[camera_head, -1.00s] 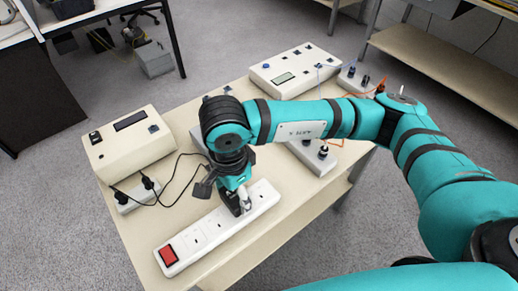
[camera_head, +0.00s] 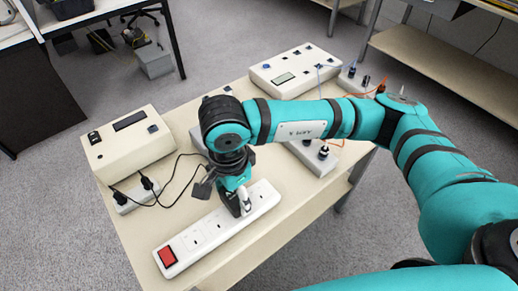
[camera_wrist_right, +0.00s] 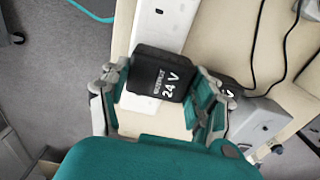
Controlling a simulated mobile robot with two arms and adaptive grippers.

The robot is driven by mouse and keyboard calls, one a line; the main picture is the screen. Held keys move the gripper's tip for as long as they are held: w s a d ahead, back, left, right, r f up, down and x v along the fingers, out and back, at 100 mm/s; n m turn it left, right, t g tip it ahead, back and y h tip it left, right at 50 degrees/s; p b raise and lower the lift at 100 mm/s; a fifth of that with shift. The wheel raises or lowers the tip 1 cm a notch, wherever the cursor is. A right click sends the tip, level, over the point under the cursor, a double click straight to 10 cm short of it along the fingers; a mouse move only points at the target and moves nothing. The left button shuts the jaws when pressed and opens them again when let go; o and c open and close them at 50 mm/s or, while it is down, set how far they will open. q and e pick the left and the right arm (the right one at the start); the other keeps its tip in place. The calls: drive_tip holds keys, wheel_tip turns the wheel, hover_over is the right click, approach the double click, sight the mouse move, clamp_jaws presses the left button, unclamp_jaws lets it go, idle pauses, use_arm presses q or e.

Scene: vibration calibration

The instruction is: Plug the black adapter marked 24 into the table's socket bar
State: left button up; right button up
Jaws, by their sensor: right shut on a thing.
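The white socket bar (camera_head: 187,244) with a red switch lies along the front of the table. Its left sockets are bare. My right gripper (camera_head: 240,207) points down over the right half of the bar. In the right wrist view the gripper (camera_wrist_right: 158,88) is shut on the black adapter (camera_wrist_right: 160,72), marked 24 V, with a finger on each side. The adapter is over the socket bar (camera_wrist_right: 161,25), near its end. The fingers mostly hide it in the head view. I cannot tell if its pins are in a socket. My left gripper is out of view.
A beige box with a display (camera_head: 126,145) stands at the table's left, beside a small strip (camera_head: 137,195) with black plugs and cables. Another instrument box (camera_head: 296,71) stands at the back. Another black block (camera_wrist_right: 232,84) is right of the gripper in the wrist view.

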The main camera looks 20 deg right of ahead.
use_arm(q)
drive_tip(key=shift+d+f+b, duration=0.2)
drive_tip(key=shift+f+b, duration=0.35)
use_arm(e)
drive_tip(key=shift+f, duration=0.3)
idle(0.6)
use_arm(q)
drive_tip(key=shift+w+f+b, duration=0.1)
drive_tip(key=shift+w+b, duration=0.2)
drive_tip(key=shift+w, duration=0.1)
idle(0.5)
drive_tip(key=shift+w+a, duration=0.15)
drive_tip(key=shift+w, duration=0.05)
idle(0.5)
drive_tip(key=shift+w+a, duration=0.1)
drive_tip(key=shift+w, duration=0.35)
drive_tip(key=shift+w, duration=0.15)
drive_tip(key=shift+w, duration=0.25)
use_arm(e)
drive_tip(key=shift+f, duration=0.1)
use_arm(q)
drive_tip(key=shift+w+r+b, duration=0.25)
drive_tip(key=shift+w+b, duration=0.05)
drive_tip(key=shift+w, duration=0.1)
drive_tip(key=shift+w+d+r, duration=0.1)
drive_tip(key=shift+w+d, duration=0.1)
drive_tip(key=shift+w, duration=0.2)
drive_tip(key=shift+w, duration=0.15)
